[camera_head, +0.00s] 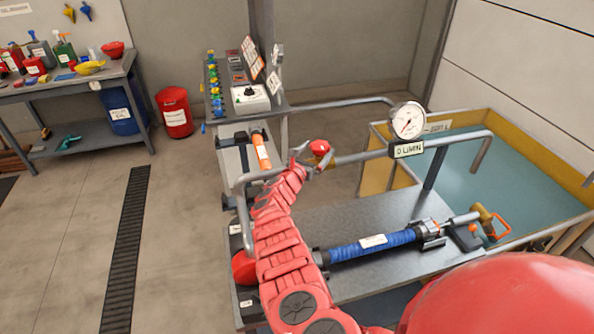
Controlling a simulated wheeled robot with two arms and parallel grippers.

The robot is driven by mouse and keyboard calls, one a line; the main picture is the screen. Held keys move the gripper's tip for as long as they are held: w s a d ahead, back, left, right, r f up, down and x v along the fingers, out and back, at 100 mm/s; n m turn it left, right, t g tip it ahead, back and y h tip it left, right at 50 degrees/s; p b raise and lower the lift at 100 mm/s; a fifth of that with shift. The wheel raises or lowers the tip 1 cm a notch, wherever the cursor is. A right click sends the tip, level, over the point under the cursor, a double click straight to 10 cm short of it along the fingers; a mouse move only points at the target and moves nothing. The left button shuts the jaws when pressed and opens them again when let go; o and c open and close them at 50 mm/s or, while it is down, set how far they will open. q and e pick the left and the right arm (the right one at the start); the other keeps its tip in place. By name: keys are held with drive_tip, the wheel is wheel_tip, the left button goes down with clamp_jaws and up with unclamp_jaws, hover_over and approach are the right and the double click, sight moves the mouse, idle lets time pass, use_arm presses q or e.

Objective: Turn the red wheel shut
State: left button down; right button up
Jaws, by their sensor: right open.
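My right gripper (313,159) is at the end of the red arm, at the pipe in the middle of the view. Its fingers are apart, with a small red round part (320,147) at the fingertips. I cannot tell whether they touch it. A larger red disc (243,268), which looks like a wheel, shows at the left end of the bench, partly hidden by my right arm. I cannot tell which of these two is the red wheel. A round gauge (408,120) stands on the pipe above a "0 L/MIN" display (407,149). My left gripper is not in view.
Behind is a yellow-rimmed tank (505,122). Open floor lies left.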

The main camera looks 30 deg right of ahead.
drive_tip(key=v, duration=1.5)
